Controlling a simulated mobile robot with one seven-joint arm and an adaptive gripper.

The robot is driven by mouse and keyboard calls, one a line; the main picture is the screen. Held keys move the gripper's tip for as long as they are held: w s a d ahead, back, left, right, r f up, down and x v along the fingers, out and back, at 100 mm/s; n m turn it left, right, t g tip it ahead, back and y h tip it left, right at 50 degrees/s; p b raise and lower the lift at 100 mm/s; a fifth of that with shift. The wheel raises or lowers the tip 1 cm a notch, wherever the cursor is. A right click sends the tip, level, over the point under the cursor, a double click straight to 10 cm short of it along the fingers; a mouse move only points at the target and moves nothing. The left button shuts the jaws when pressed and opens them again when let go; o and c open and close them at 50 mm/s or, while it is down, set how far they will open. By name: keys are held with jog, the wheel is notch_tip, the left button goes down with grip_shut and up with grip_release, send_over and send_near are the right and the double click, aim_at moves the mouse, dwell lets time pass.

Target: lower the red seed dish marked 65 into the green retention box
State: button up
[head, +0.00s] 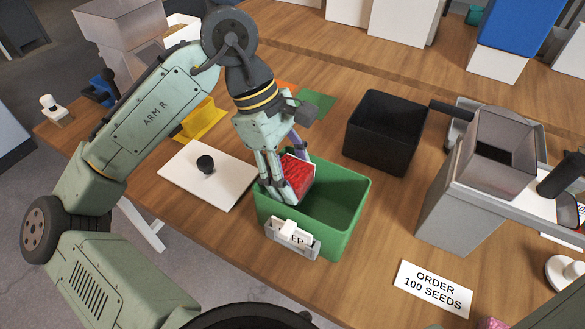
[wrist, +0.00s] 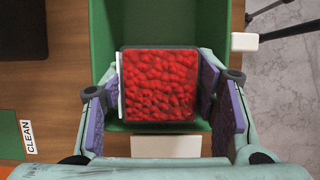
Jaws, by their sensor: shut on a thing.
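A clear dish of red seeds (wrist: 160,85) is held between the purple pads of my gripper (wrist: 163,110). In the head view the red dish (head: 298,173) is tilted, at the left end of the green box (head: 345,222), and partly hidden by my fingers. My gripper (head: 282,180) is shut on it, pointing down at the box's left end. In the wrist view the green box (wrist: 103,28) lies beneath and beyond the dish. I cannot tell whether the dish touches the box floor. No number 65 is readable on the dish.
A white label holder (head: 292,238) is on the green box's front. A black bin (head: 385,132) stands behind it. A grey hopper machine (head: 480,175) stands right. A card reading "ORDER 100 SEEDS" (head: 433,288) lies in front.

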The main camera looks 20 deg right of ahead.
jog(key=o, duration=1.4)
jog(key=shift+r, duration=0.1)
